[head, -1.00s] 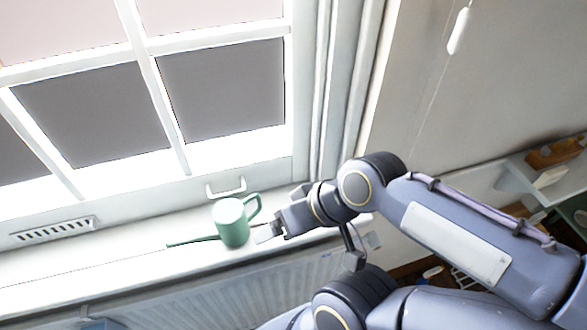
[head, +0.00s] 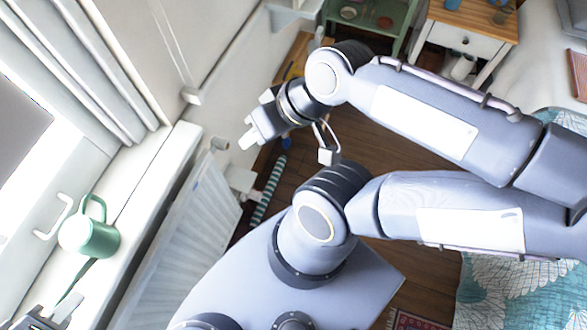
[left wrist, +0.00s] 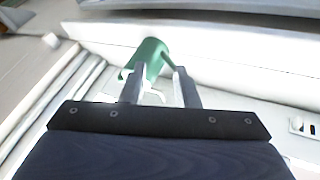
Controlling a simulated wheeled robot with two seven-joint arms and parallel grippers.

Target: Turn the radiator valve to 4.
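My left gripper (head: 58,312) is at the lower left by the sill, partly cut off. In the left wrist view its two fingers (left wrist: 160,86) are apart and empty, with the green watering can (left wrist: 150,58) beyond them.
The watering can (head: 90,237) stands on the white windowsill (head: 135,190) beside the window handle (head: 55,217). A white bracket-like piece (head: 240,180) and a striped roll (head: 268,190) are beyond the radiator. A green shelf (head: 370,20) and wooden-topped drawer table (head: 460,35) stand at the back.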

